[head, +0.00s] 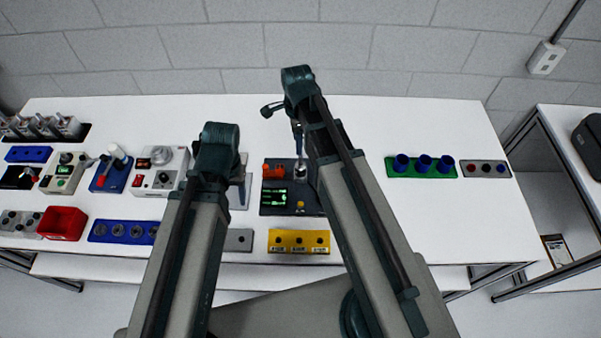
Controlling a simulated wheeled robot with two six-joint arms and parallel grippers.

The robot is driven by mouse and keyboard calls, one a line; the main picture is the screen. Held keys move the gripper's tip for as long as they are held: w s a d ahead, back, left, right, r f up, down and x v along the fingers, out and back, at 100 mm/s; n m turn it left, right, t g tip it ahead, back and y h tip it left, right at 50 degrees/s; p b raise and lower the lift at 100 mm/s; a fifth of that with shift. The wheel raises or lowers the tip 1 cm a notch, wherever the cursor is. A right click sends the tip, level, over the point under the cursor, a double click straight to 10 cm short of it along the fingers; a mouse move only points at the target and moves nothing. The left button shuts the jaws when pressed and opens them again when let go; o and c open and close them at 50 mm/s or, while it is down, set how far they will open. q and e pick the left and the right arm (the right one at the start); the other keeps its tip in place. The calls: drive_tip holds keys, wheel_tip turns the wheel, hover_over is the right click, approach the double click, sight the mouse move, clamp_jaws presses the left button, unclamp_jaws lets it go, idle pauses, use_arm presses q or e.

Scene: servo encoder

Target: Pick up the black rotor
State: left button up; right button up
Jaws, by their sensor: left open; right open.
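I cannot make out the black rotor for certain in the head view; my arms cover part of the bench. My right arm reaches over the middle of the table. Its gripper (300,168) seems to point down beside a dark panel (277,209) with green displays, an orange part and a yellow knob. It is small and partly hidden by the arm, and I see nothing held in it. My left arm rises at the left of centre, and its gripper is hidden behind the arm.
On the white table (440,230) stand a yellow block (299,241), a blue block (124,231) with round sockets, a red bin (62,222) and a green block (420,167) with blue cups. Several switch boxes crowd the left. The right front is clear.

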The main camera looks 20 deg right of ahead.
sight(301, 158)
wheel_tip(301, 158, down, 5)
drive_tip(key=b, duration=0.3)
drive_tip(key=shift+r, duration=0.2)
drive_tip(key=f+b, duration=0.1)
drive_tip(key=b, duration=0.1)
drive_tip(key=f+b, duration=0.1)
drive_tip(key=f, duration=0.1)
drive_tip(key=d+f+b, duration=0.1)
drive_tip(key=f+b, duration=0.1)
drive_tip(key=shift+w+f+b, duration=0.1)
drive_tip(key=shift+w+b, duration=0.15)
drive_tip(key=shift+b, duration=0.05)
clamp_jaws()
idle(0.9)
